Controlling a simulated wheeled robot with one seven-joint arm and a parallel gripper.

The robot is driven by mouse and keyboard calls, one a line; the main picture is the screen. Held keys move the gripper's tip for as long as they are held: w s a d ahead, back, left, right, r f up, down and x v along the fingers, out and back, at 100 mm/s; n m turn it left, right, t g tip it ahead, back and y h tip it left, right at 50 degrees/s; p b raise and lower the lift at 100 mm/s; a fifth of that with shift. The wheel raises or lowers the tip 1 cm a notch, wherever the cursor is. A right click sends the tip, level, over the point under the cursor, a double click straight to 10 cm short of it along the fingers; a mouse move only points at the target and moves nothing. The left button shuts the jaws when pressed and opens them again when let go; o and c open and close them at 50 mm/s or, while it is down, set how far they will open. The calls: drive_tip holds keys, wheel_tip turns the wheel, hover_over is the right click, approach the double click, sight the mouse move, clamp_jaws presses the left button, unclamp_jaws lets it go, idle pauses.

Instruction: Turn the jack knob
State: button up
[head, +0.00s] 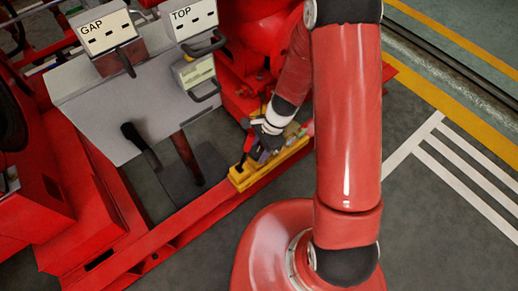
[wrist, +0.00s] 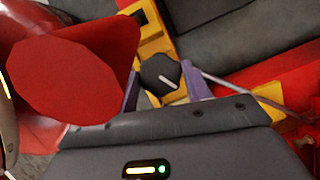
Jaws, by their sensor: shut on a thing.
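The jack knob (wrist: 158,72) is black with a white pointer line on its face. In the wrist view it sits between the two purple fingers of my gripper (wrist: 161,80), which is shut on it. The pointer line is tilted in the picture. The knob is by the yellow jack body (wrist: 155,44). In the head view my gripper (head: 257,154) is down at the yellow jack (head: 240,179) on the red frame. My wrist hides most of the knob there, and I cannot make it out clearly.
A grey panel (head: 105,115) with levers and boxes labelled GAP and TOP stands left of the jack. A red frame rail (head: 190,218) runs below it. In the wrist view a large red part (wrist: 70,75) is close on the left. Open floor (head: 445,225) lies at right.

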drive_tip(key=m+t+b, duration=0.1)
drive_tip(key=m+b, duration=0.1)
drive_tip(key=m, duration=0.1)
drive_tip(key=m+t+b, duration=0.1)
drive_tip(key=m+b, duration=0.1)
drive_tip(key=m, duration=0.1)
drive_tip(key=shift+s+f, duration=0.2)
drive_tip(key=m+t+b, duration=0.1)
drive_tip(key=m, duration=0.1)
drive_tip(key=m+t, duration=0.1)
drive_tip(key=m, duration=0.2)
drive_tip(key=shift+s+r+b, duration=0.15)
drive_tip(key=shift+r+b, duration=0.05)
drive_tip(key=shift+b, duration=0.2)
drive_tip(key=shift+a+m, duration=0.1)
drive_tip(key=shift+m, duration=0.4)
drive_tip(key=o, duration=1)
drive_tip(key=shift+c, duration=0.2)
drive_tip(key=p+v, duration=0.6)
drive_tip(key=v, duration=0.1)
drive_tip(key=shift+s+r, duration=0.2)
drive_tip(key=shift+r, duration=0.2)
